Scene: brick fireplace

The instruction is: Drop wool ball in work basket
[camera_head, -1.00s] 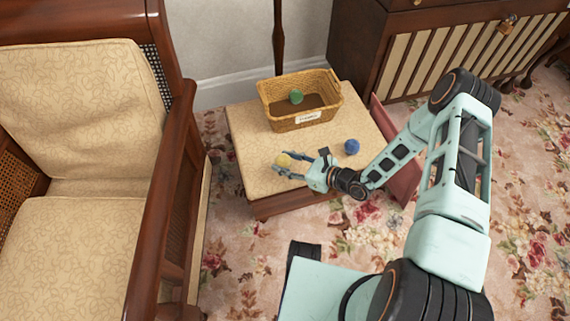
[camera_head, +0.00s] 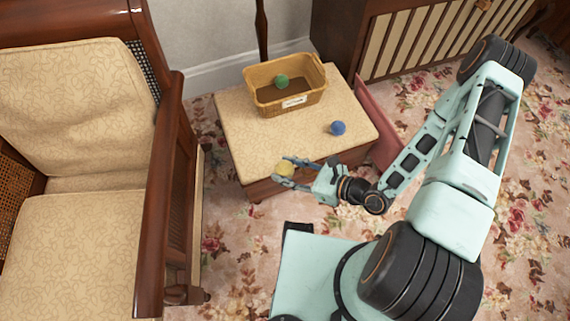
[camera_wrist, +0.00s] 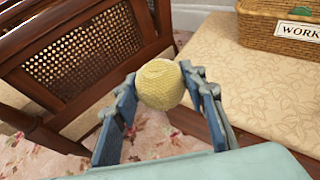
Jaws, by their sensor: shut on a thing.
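A yellow wool ball (camera_head: 285,168) is held between the fingertips of my gripper (camera_head: 283,172), at the front edge of the padded stool. In the wrist view the ball (camera_wrist: 160,84) sits between the two blue fingers, which are shut on it. The wicker work basket (camera_head: 290,103) stands at the back of the stool top, beyond my gripper, with a green ball (camera_head: 282,81) inside. A blue ball (camera_head: 338,128) lies on the stool to the right of the basket's front. The basket's label side also shows in the wrist view (camera_wrist: 262,32).
A wooden armchair (camera_head: 160,200) stands close on the left. A slatted wooden cabinet (camera_head: 400,45) is behind on the right.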

